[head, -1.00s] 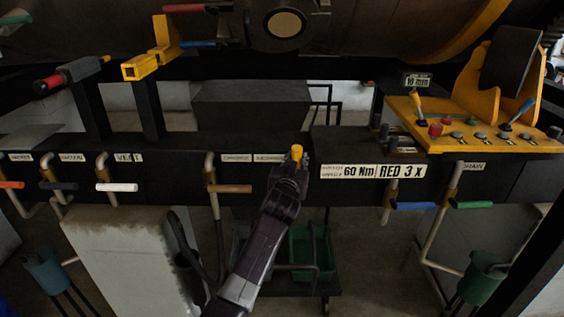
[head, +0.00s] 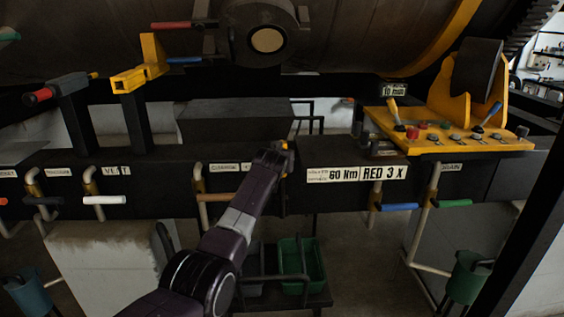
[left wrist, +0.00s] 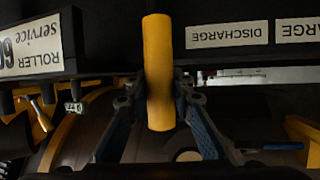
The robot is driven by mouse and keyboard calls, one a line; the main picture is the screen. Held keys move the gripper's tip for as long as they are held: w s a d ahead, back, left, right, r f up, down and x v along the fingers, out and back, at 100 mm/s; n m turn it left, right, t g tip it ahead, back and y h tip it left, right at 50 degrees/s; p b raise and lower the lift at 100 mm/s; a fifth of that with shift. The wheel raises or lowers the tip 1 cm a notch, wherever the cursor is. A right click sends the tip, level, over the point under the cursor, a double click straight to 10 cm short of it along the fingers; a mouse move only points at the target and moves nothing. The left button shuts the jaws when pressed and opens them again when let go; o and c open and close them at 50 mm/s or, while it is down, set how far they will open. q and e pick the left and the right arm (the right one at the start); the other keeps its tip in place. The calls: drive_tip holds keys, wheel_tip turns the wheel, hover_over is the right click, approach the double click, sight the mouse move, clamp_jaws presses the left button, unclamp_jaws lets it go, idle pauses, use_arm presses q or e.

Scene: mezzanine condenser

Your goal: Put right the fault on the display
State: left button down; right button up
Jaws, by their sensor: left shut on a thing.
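My left gripper (head: 278,150) is in front of the dark beam, beside the sign "60 Nm RED 3 X" (head: 356,173). It is shut on a yellow cylinder, which stands between its fingers in the left wrist view (left wrist: 158,70); in the head view only a small yellow bit of it shows. I cannot tell whether the cylinder is loose or fixed to something behind. The "DISCHARGE" label (left wrist: 229,34) appears upside down beside it. A dark tilted panel (head: 478,70) stands on the yellow console (head: 450,140); no readable screen shows. My right gripper is not in view.
Pipes with coloured handles line the beam: white (head: 107,200), brown (head: 217,197), blue (head: 400,206), green (head: 456,203). The console carries levers and knobs. A green crate (head: 300,262) stands below. A large drum (head: 340,35) is above, with a yellow bracket (head: 140,75) at left.

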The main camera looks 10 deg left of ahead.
use_arm(q)
drive_tip(key=shift+w, duration=0.15)
drive_tip(key=shift+a, duration=0.1)
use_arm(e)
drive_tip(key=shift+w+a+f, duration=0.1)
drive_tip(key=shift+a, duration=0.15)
use_arm(q)
drive_tip(key=shift+r, duration=0.1)
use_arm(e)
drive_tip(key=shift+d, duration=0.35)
use_arm(q)
drive_tip(key=c, duration=2)
unclamp_jaws()
drive_tip(key=o, duration=0.3)
drive_tip(key=shift+w, duration=0.2)
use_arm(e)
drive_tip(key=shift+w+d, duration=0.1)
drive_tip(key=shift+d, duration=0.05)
use_arm(q)
drive_tip(key=shift+o, duration=0.2)
drive_tip(key=shift+s, duration=0.3)
drive_tip(key=shift+v, duration=0.75)
drive_tip(key=v, duration=0.9)
drive_tip(key=shift+s+r, duration=0.3)
drive_tip(key=shift+s, duration=0.05)
